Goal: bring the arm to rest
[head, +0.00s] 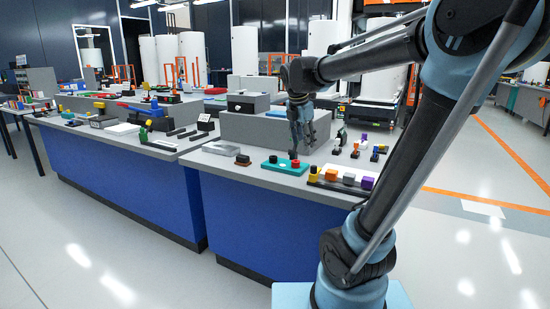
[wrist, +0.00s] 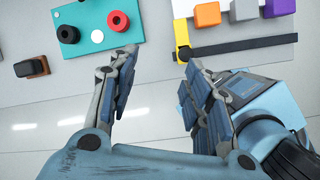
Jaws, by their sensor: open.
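My gripper (head: 301,135) hangs at the end of my arm, above the right-hand blue-fronted table (head: 238,175). In the wrist view my gripper (wrist: 155,75) is open, with nothing between its fingers. Its fingertips are between a teal plate (wrist: 97,18) and a black bar with a yellow block (wrist: 182,38) at its end. My arm reaches from its base at the right, up and over to the table. The gripper looks apart from the things on the table.
The teal plate carries a black round piece and a red one. A grey raised box (head: 258,130) stands behind. The floor in front is clear.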

